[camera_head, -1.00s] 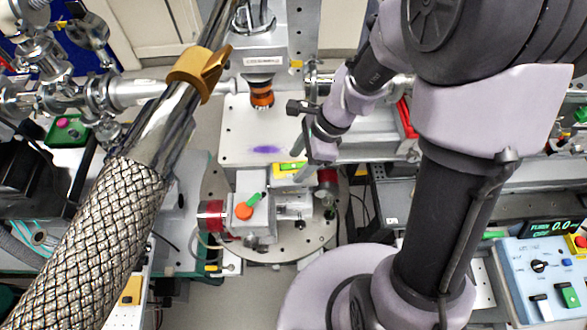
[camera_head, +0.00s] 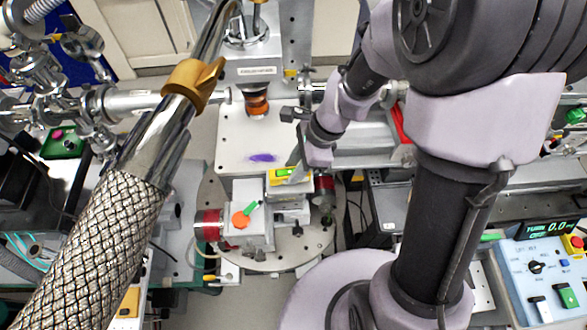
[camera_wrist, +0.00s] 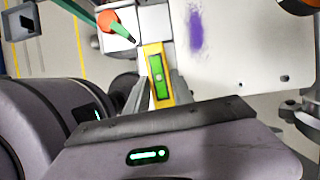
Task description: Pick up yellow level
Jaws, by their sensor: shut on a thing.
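The yellow level (camera_head: 283,174) with its green vial lies by the near edge of the white plate, beside the block with an orange knob. In the wrist view the level (camera_wrist: 155,62) points away from me between my fingers. My gripper (camera_head: 296,172) comes down from the upper right and is shut on the level. In the wrist view my gripper (camera_wrist: 163,88) has one finger on each side of the level's near end. Its far end is clear of the fingers. I cannot tell whether the level is lifted off its support.
The orange knob (camera_head: 240,219) with a green lever stands close to the level. The white plate (camera_head: 235,140) bears a purple stain, with an orange-ringed nozzle (camera_head: 257,103) above. A braided hose (camera_head: 95,240) crosses the left. A blue control box (camera_head: 540,270) stands at the lower right.

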